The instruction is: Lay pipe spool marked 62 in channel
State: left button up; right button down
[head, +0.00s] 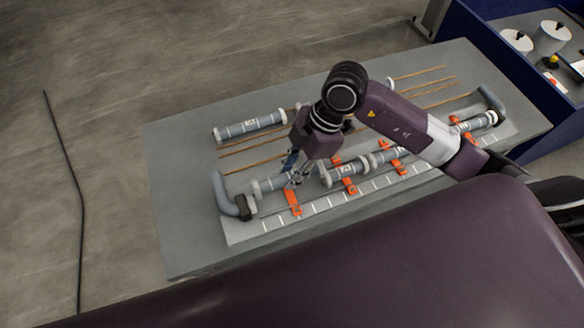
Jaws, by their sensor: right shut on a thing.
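My right gripper (292,180) points down over the left part of the channel (330,202). It is shut on a short grey pipe spool (268,186) with pale flanges, lying at or just above the channel line. The gripper hides part of this spool, and I cannot read a number on it. The spool's left end is close to a grey elbow (228,200); I cannot tell if they touch. To its right, a marked spool (345,171) lies along the channel among orange clamps (292,203). My left gripper is not in view.
Another marked spool (250,127) lies on wooden strips at the back left of the grey table (180,220). A second elbow (490,99) stands at the right end. A blue-walled bench (480,50) with white containers (549,38) is beyond. My right arm covers the table's middle.

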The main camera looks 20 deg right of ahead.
jog(key=shift+d+f+b, duration=0.15)
jog(key=shift+f+b, duration=0.45)
jog(key=shift+f, duration=0.35)
notch_tip(320, 180, down, 3)
jog(key=b, duration=0.2)
jog(key=shift+r+b, duration=0.15)
jog(key=shift+b, duration=0.15)
jog(key=shift+f+b, duration=0.5)
jog(key=shift+f, duration=0.75)
jog(key=c, duration=1.6)
grip_release()
jog(key=shift+r, duration=0.1)
jog(key=v, duration=1.1)
jog(key=shift+d+r, duration=0.25)
jog(key=shift+r, duration=0.1)
